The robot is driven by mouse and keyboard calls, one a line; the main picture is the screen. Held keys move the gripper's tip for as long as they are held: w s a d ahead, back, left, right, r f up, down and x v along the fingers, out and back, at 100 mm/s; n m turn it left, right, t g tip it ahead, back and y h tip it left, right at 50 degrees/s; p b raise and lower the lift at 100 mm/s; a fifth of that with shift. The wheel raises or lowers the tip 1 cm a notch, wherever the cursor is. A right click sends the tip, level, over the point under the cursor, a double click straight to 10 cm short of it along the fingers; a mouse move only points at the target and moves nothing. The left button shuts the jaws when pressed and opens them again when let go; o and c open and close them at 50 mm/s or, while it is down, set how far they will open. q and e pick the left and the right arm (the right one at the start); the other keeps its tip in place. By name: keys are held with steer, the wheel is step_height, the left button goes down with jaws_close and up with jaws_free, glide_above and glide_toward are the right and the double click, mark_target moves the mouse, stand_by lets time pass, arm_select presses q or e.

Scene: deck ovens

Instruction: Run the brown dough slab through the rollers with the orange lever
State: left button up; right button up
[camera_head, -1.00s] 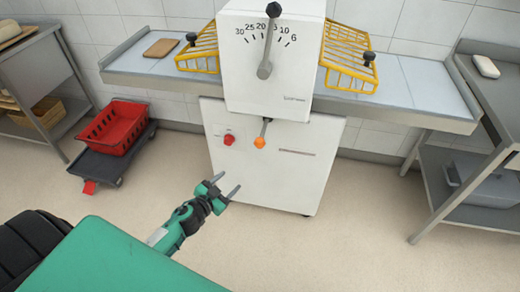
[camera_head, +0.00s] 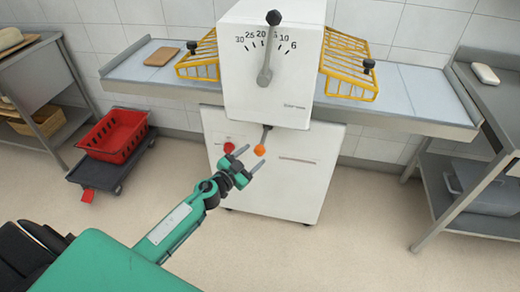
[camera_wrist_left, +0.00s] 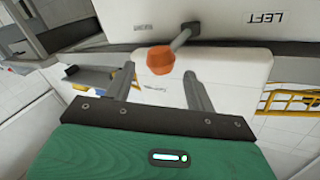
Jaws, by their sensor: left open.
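The dough sheeter (camera_head: 262,90) is a white machine with a numbered dial and a grey lever with a black knob on its front. Its lower lever ends in an orange knob (camera_head: 260,150). My left gripper (camera_head: 244,159) is open, its fingertips just short of the orange knob. In the left wrist view the orange knob (camera_wrist_left: 160,60) lies beyond and between the two open fingers, apart from them. The brown dough slab (camera_head: 162,56) lies flat on the left belt (camera_head: 128,65). My right gripper is not in view.
Yellow wire guards (camera_head: 346,65) stand on both sides of the sheeter. A red knob (camera_head: 229,147) sits left of the orange one. A red crate (camera_head: 114,135) on a dark dolly, a left rack (camera_head: 40,60) and a right steel table (camera_head: 495,105) flank the clear floor.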

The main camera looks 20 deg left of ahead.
mark_target(257, 153)
arm_select(q)
steer(key=x, duration=0.3)
steer(key=shift+w, duration=0.3)
steer(key=shift+w+d, duration=0.2)
steer(key=shift+w, duration=0.35)
steer(key=shift+c, duration=0.3)
jaws_close()
steer(key=shift+d, duration=0.1)
